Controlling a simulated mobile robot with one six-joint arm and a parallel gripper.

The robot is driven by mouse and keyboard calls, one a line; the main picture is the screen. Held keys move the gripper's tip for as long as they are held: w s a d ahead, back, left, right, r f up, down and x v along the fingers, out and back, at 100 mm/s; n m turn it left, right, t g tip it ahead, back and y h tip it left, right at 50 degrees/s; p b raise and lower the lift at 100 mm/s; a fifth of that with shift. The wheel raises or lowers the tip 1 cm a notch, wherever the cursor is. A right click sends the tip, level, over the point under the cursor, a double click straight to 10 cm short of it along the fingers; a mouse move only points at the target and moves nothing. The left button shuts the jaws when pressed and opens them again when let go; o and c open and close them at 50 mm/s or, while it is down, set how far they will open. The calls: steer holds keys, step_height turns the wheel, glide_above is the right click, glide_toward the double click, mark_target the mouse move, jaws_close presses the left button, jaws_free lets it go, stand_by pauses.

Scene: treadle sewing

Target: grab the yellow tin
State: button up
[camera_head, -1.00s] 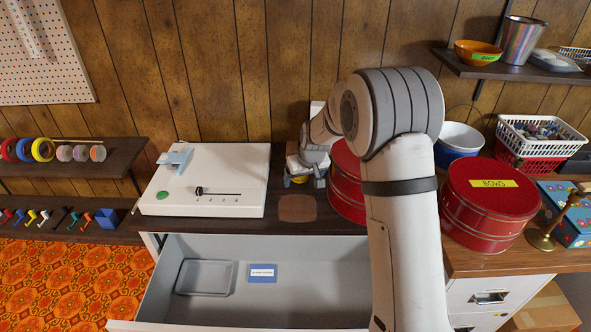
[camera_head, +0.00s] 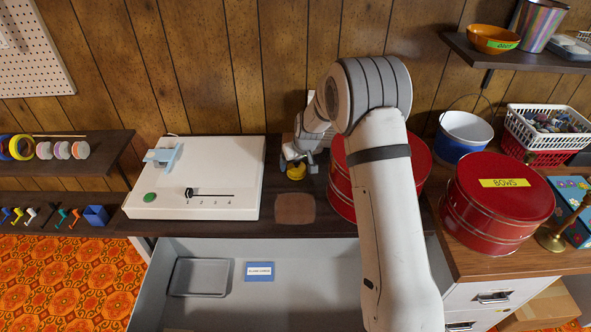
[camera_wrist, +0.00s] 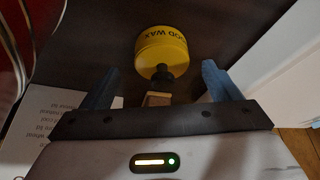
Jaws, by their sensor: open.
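The yellow tin (camera_head: 296,172) is a small round tin on the dark tabletop, between the white machine and a red round tin. In the wrist view the yellow tin (camera_wrist: 163,52) shows dark lettering, "OD WAX" being readable, and lies just ahead of my fingers. My gripper (camera_wrist: 160,75) is open, with one blue-grey finger to each side. The tin is beyond the fingertips, roughly centred between them. In the head view my gripper (camera_head: 297,158) is at the tin, partly hiding it.
A red round tin (camera_head: 342,185) stands close on the right, partly behind my arm. A white machine (camera_head: 225,180) with a slider is on the left. An open drawer (camera_head: 300,290) with a grey tray (camera_head: 200,277) lies below. Another red tin marked "BOWS" (camera_head: 497,205) is farther right.

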mark_target(296, 166)
steer(key=shift+x, duration=1.55)
steer(key=shift+s+a, duration=0.1)
steer(key=c, duration=1.1)
